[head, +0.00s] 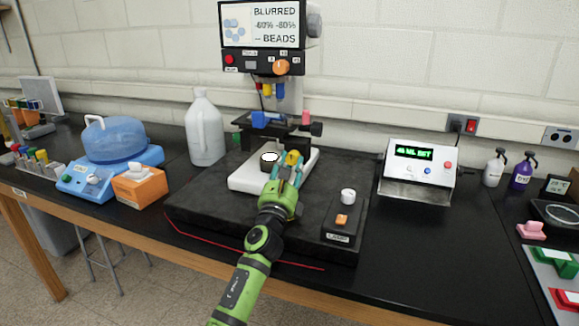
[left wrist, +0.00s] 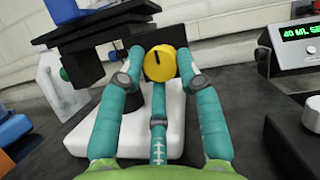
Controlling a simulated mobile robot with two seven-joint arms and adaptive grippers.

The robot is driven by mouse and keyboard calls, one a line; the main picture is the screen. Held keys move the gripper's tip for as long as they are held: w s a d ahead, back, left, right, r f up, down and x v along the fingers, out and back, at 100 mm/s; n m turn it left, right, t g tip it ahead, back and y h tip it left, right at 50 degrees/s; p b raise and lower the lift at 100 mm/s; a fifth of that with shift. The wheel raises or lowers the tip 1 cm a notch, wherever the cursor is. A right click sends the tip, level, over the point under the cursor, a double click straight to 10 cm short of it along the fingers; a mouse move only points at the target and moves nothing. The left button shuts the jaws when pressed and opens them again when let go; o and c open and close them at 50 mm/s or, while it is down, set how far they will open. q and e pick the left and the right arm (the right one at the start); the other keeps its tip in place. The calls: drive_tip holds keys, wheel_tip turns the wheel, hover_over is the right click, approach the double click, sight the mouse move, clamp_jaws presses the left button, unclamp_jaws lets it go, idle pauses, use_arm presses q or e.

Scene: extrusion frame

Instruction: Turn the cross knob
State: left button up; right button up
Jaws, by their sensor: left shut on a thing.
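A round yellow knob (left wrist: 160,63) with a dark mark on its face is in the left wrist view, on the microscope-like stand. It also shows small in the head view (head: 292,158). I cannot make out a cross shape on it. My left gripper (head: 287,163), green with teal fingers, is shut on this knob. In the left wrist view its fingers (left wrist: 160,58) stand at the knob's left and right sides, with a third finger below. The knob's back and shaft are hidden. My right gripper is not in view.
The stand's white base (head: 248,178) lies on a dark slab (head: 210,205). A control box with a white knob (head: 348,196) sits to the right. A white jug (head: 204,128) and blue device (head: 120,145) are left; a display unit (head: 420,165) is right.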

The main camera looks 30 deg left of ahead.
use_arm(q)
drive_tip(key=shift+d+n, duration=0.1)
drive_tip(key=shift+n, duration=0.3)
drive_tip(key=n+g+y, duration=0.1)
drive_tip(key=n+y, duration=0.1)
drive_tip(key=n, duration=0.2)
drive_tip(key=shift+w+d, duration=0.1)
drive_tip(key=shift+d, duration=0.05)
drive_tip(key=n+g, duration=0.1)
drive_tip(key=n, duration=0.1)
drive_tip(key=n+g+y+p, duration=0.1)
drive_tip(key=n, duration=0.1)
drive_tip(key=shift+d+r+n, duration=0.1)
drive_tip(key=shift+r+n, duration=0.1)
drive_tip(key=shift+n, duration=0.2)
drive_tip(key=n, duration=0.1)
drive_tip(key=n+g+p, duration=0.1)
drive_tip(key=n+p, duration=0.1)
drive_tip(key=n, duration=0.1)
drive_tip(key=shift+d+r+g+y, duration=0.1)
drive_tip(key=shift+r+g+y, duration=0.15)
drive_tip(key=shift+g+y, duration=0.15)
drive_tip(key=shift+r+n+g+p, duration=0.1)
drive_tip(key=shift+n+g+p, duration=0.7)
drive_tip(key=shift+n+p, duration=1)
drive_tip(key=shift+n, duration=0.4)
drive_tip(key=o, duration=1.1)
drive_tip(key=shift+w, duration=0.1)
